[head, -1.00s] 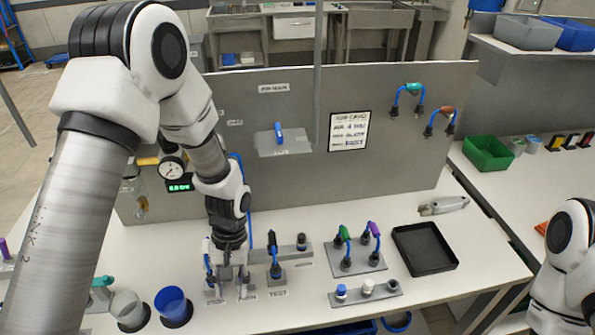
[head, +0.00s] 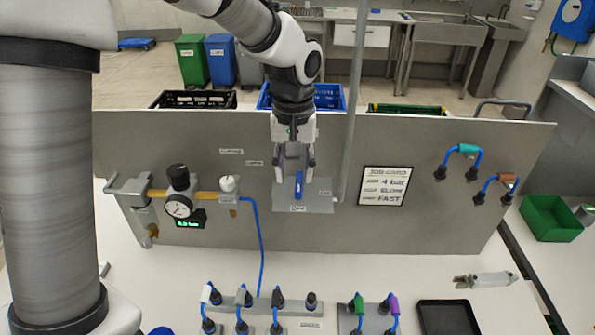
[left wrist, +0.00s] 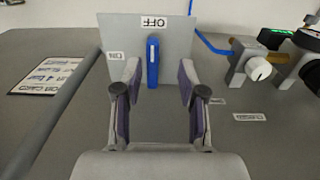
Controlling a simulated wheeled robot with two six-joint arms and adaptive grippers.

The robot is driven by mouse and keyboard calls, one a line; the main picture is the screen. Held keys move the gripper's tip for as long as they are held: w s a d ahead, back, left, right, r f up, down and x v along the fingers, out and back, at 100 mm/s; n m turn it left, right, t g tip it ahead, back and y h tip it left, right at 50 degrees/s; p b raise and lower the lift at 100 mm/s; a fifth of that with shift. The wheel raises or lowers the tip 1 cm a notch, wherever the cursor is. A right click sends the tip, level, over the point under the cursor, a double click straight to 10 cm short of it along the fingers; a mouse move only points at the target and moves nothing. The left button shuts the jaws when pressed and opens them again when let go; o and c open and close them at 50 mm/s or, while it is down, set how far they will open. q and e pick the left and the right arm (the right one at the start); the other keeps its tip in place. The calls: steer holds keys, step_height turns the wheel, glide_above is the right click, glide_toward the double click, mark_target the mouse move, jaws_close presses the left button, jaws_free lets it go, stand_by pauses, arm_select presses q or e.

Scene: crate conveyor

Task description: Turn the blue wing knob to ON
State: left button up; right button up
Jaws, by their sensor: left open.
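The blue wing knob (head: 299,186) stands on a grey plate (head: 320,200) on the upright panel. Its wing is vertical, in line with a label below it in the head view. The left wrist view shows the knob (left wrist: 152,62) pointing at that label, which reads OFF (left wrist: 154,22). A second small label (left wrist: 115,56) sits at the side of the plate, too small to read surely. My left gripper (head: 295,168) is open in front of the knob. Its fingers (left wrist: 160,76) lie either side of the wing, with gaps. My right gripper is out of view.
A pressure gauge (head: 178,207) with valves is left of the knob. A grey post (head: 355,100) and a job card (head: 384,186) are to the right. Hoses and connector blocks (head: 250,318) stand on the table below. A black tray (head: 450,318) is at the right front.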

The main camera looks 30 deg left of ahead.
mark_target(300, 179)
arm_select(q)
steer(key=w+f, duration=0.2)
steer(key=f, duration=0.1)
steer(key=shift+w+f, duration=0.2)
steer(key=shift+f, duration=0.05)
steer(key=shift+s+r, duration=0.15)
steer(key=shift+s, duration=0.05)
steer(key=shift+c, duration=0.3)
steer(key=shift+s+d+r, duration=0.1)
steer(key=shift+s+r, duration=0.05)
steer(key=shift+s, duration=0.25)
jaws_close()
steer(key=shift+w, duration=0.1)
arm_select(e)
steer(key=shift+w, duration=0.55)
